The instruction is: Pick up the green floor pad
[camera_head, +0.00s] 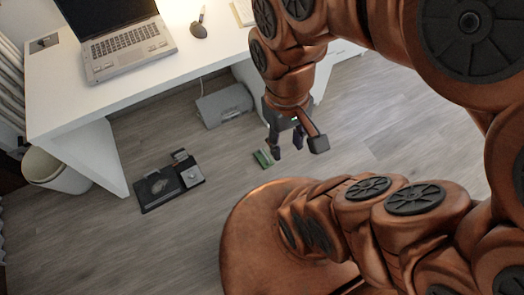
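The green floor pad (262,158) is a small green piece with a pale edge, lying on the wood floor near the middle of the head view. My gripper (288,149) points down just to the right of the pad in the picture. Its dark fingers are spread apart, with no object visible between them. The left finger shows close beside the pad's right end and may hide part of it. I cannot tell how high the fingertips are above the floor, or whether they touch the pad.
The white desk (120,95) with a laptop (122,42) and a mouse (198,30) stands behind. A grey box (224,106) lies under it. A black device (168,187) is on the floor at left, near a white bin (58,172). Floor between device and pad is clear.

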